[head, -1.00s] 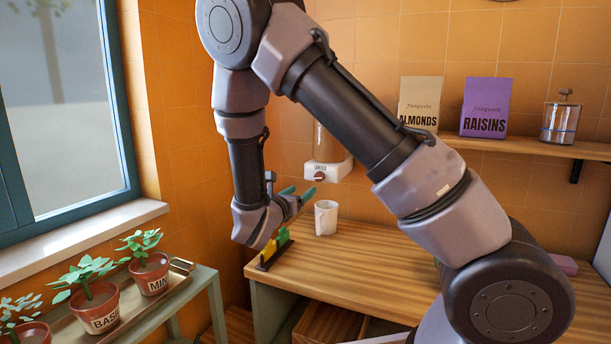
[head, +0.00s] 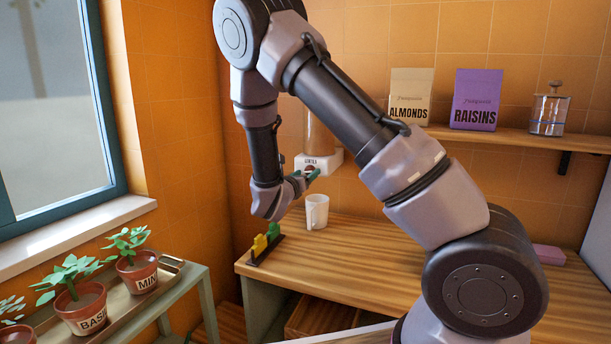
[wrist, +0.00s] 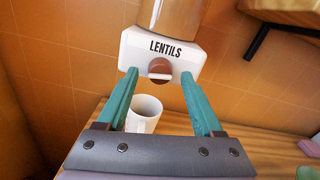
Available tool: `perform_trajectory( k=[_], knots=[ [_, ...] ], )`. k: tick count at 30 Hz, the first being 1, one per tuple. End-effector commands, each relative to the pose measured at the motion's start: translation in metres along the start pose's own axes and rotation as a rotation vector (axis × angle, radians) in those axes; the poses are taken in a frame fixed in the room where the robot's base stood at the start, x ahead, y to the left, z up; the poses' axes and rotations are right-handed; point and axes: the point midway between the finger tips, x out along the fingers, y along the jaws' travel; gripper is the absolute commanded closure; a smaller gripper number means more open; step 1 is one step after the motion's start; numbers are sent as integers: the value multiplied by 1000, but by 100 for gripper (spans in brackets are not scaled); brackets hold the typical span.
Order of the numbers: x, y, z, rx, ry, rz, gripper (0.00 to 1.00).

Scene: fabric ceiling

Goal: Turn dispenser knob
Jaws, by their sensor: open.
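The lentils dispenser (head: 328,159) is mounted on the orange tiled wall, with a white base and a clear tube above. In the wrist view its white base (wrist: 136,48) reads LENTILS. Its round brown knob (wrist: 160,69) faces me and lies between my fingertips as seen there, a little beyond them. My gripper (wrist: 160,76) is open, with one teal finger on each side of the knob and nothing held. In the head view my gripper (head: 308,176) is at the dispenser's front and partly covers the knob. A white mug (head: 317,211) stands upright on the counter below the dispenser.
A small dark holder with yellow and green items (head: 264,243) sits at the counter's (head: 340,260) left edge. Bags of almonds (head: 411,96) and raisins (head: 478,100) and a glass jar (head: 550,112) stand on the shelf. Potted herbs (head: 84,304) stand by the window.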

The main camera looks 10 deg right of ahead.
Motion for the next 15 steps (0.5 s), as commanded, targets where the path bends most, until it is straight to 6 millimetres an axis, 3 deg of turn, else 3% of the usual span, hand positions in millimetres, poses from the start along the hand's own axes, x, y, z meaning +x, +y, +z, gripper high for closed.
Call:
perform_trajectory(
  k=[5,6,11,15],
  knots=[
    [0,0,0,0,0,0,32],
    [0,0,0,0,0,0,40],
    [0,0,0,1,0,0,100],
    [0,0,0,8,0,0,100]
  ],
)
